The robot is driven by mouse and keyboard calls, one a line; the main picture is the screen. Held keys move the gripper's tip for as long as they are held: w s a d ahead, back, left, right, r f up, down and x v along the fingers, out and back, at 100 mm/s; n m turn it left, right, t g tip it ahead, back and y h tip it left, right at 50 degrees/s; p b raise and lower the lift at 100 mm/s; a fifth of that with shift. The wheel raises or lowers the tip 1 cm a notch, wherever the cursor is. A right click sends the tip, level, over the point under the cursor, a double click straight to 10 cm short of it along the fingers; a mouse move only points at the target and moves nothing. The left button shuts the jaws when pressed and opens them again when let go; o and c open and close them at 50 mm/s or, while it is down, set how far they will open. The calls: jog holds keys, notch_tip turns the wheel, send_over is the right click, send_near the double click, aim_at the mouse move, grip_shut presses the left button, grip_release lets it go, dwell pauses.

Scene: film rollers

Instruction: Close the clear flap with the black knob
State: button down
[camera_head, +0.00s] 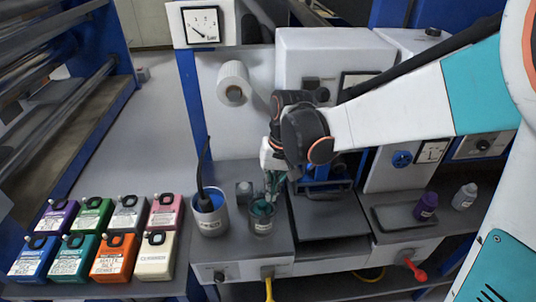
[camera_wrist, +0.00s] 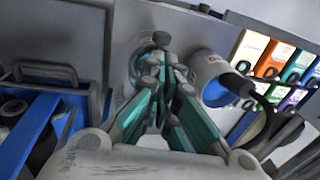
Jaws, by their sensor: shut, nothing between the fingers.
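I cannot clearly make out a clear flap with a black knob in either view. My gripper (camera_head: 270,192) points down with teal fingers, shut and empty, at a small grey cup with teal contents (camera_head: 262,220). In the wrist view my gripper (camera_wrist: 163,68) covers part of that cup (camera_wrist: 138,66). I cannot tell whether the fingertips touch it or are inside its rim. A small dark round-topped piece (camera_wrist: 161,38) shows just beyond the fingertips. A blue-framed press unit (camera_head: 322,172) is right of my gripper, partly hidden by my wrist.
A larger cup with blue contents and a black cord (camera_head: 210,218) stands left of the small cup. Several coloured ink containers (camera_head: 115,258) fill the left. A dark tray (camera_head: 325,220) lies right of the cups.

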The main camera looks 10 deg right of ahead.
aim_at(266, 217)
jog(key=f, duration=0.2)
jog(key=f+b, duration=0.1)
jog(key=f, duration=0.2)
jog(key=a+f+b, duration=0.1)
jog(key=f, duration=0.2)
jog(key=shift+w+a+f, duration=0.1)
jog(key=shift+s+f+b, duration=0.65)
jog(key=shift+f+b, duration=0.35)
jog(key=shift+r, duration=0.1)
notch_tip(266, 217, up, 14)
jog(key=s+d+p, duration=0.2)
jog(key=p, duration=0.3)
jog(key=shift+f+p, duration=0.2)
jog(key=shift+p, duration=0.2)
jog(key=shift+s, duration=0.15)
